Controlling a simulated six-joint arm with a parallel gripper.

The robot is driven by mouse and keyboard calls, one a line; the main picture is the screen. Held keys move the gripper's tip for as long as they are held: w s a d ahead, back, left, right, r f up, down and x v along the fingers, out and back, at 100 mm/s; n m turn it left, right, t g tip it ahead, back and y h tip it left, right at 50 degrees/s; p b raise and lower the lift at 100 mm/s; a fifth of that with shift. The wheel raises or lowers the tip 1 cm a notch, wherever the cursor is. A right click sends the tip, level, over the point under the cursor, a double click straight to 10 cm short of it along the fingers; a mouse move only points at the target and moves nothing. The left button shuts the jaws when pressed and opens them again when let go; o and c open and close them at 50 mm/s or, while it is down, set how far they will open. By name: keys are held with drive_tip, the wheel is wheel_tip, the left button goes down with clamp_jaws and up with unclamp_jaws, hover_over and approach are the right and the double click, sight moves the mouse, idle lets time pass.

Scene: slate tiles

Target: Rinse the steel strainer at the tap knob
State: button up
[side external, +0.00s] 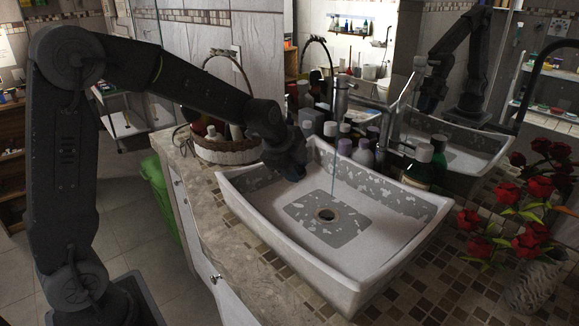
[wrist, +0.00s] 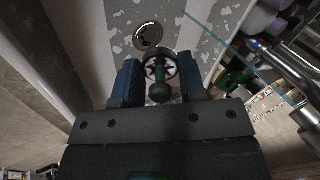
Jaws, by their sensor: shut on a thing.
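My gripper (side external: 292,172) hangs over the left back part of the white sink (side external: 300,245). The strainer is not clearly visible in the side view. The steel tap (side external: 341,98) stands behind the sink and also shows in the wrist view (wrist: 285,68). A thin water stream (side external: 334,170) falls from it toward the drain (side external: 326,215). The strainer is apart from the stream, to its left.
Several bottles (side external: 364,153) stand close behind the sink, beside the tap. A woven basket (side external: 225,150) sits on the counter at left. Red roses in a vase (side external: 535,285) stand at right. The basin's middle and front are clear.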

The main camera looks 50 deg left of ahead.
drive_tip(key=w+f, duration=0.2)
drive_tip(key=w, duration=1)
drive_tip(key=shift+f, duration=0.2)
idle(0.5)
drive_tip(key=shift+d, duration=0.25)
drive_tip(key=shift+d, duration=0.35)
drive_tip(key=shift+a, duration=0.1)
drive_tip(key=shift+a, duration=0.5)
drive_tip(key=shift+d, duration=0.15)
drive_tip(key=shift+d, duration=0.5)
drive_tip(key=shift+s, duration=0.1)
